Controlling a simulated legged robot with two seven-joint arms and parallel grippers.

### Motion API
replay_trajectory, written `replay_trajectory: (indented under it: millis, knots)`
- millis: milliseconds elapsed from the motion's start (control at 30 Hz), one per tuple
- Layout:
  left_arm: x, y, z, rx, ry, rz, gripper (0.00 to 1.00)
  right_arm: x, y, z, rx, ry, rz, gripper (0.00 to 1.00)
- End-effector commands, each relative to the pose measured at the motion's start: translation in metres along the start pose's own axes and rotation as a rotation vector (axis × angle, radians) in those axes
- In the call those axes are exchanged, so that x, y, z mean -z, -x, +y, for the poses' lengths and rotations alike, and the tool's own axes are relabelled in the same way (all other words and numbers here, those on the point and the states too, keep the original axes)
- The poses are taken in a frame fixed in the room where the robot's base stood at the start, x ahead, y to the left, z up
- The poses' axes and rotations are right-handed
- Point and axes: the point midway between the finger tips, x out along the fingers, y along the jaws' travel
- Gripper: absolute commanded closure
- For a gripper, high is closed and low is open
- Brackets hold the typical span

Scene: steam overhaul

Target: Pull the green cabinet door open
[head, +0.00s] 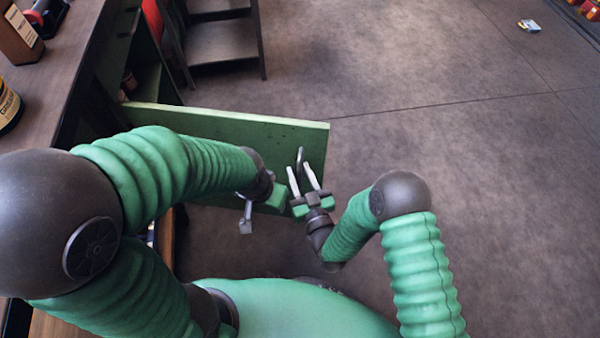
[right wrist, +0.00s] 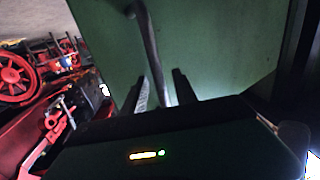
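The green cabinet door (head: 225,123) stands swung out from the cabinet at the left, its free edge toward the middle of the head view. Its dark bar handle (head: 300,154) is on the face toward me, near the free edge. My right gripper (head: 300,166) is at the handle with its fingers apart. In the right wrist view the handle (right wrist: 150,45) runs down between the two fingers (right wrist: 160,88), with the green door (right wrist: 220,45) behind. My left gripper (head: 246,218) hangs below the door's near face, partly hidden by its own arm; its finger gap does not show clearly.
A dark workbench (head: 62,70) with bottles and tins runs along the left. The open cabinet (head: 146,82) shows behind the door, with a dark step unit (head: 222,45) beyond. Open floor (head: 450,130) lies to the right. Red wheeled machinery (right wrist: 15,78) shows in the right wrist view.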

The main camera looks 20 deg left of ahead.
Motion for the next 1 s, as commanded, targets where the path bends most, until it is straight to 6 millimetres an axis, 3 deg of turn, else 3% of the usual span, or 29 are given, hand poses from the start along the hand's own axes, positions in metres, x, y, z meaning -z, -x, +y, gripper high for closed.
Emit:
replay_trajectory:
  millis: [133, 233, 533, 633, 800, 1000]
  knots:
    - [0.000, 0.002, 0.000, 0.000, 0.000, 0.000, 0.56, 0.001, 0.003, -0.001, 0.001, 0.000, 0.000, 0.66]
    - [0.002, 0.007, 0.000, 0.000, 0.000, 0.000, 0.56, 0.001, 0.015, -0.001, 0.002, -0.001, -0.003, 0.66]
    - [0.007, 0.029, 0.000, 0.000, 0.000, 0.000, 0.56, 0.001, 0.091, 0.000, 0.001, -0.002, -0.007, 0.66]
    - [0.006, 0.024, 0.000, 0.000, 0.000, 0.000, 0.56, -0.004, 0.108, 0.001, -0.002, -0.001, -0.008, 0.66]
    - [0.006, 0.024, 0.000, 0.000, 0.000, 0.000, 0.56, -0.002, 0.120, 0.001, -0.001, -0.001, -0.001, 0.66]
    - [0.006, 0.024, 0.000, 0.000, 0.000, 0.000, 0.56, -0.001, 0.120, 0.000, 0.000, 0.000, 0.000, 0.66]
